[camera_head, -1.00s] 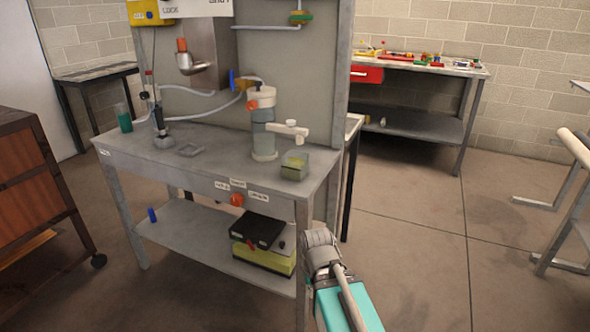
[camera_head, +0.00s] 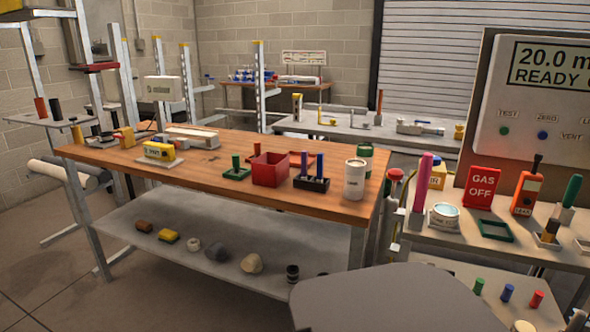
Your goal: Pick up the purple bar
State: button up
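Two upright purple-blue bars (camera_head: 319,165) stand in a black holder (camera_head: 311,184) on the wooden workbench, right of its middle. A tall magenta-pink bar (camera_head: 423,182) stands upright on the grey table at the right, beside a round white tin. I cannot tell from this view which of these is the purple bar. My gripper is not in view.
The wooden bench (camera_head: 225,151) also bears a red open box (camera_head: 270,168), a green peg stand (camera_head: 236,173) and a white can (camera_head: 355,179). The grey table at right holds a red GAS OFF sign (camera_head: 482,187) and a handheld meter (camera_head: 526,192). Open floor lies at lower left.

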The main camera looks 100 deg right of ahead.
aim_at(304, 153)
jog(key=k, duration=1.6)
jog(key=z, duration=1.35)
jog(key=k, duration=0.25)
jog(key=u, duration=0.05)
